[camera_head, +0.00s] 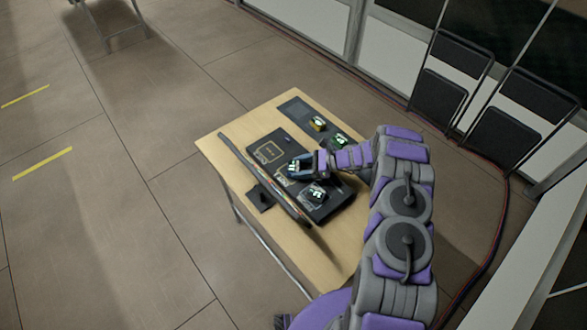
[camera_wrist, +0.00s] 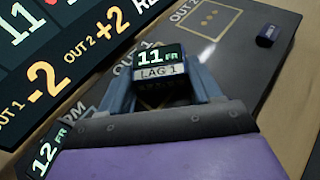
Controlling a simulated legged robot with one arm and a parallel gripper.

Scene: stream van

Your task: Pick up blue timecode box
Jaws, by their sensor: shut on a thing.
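My gripper (camera_head: 303,165) is over the black panel on the table, its jaws shut on a small dark, bluish box (camera_head: 294,166). In the wrist view the box (camera_wrist: 160,62) sits between the two blue-grey fingers. Its top screen reads "11 FR" in pale green, and a white label below reads "LAG 1". Its lower part is partly hidden between the fingers. I cannot tell whether it touches the panel.
The black panel (camera_head: 265,152) lies on a wooden table (camera_head: 222,150). Another box (camera_head: 317,193) reading "12 FR" stands nearby. A long upright display (camera_head: 250,170) borders the panel. Folded chairs (camera_head: 440,98) stand behind.

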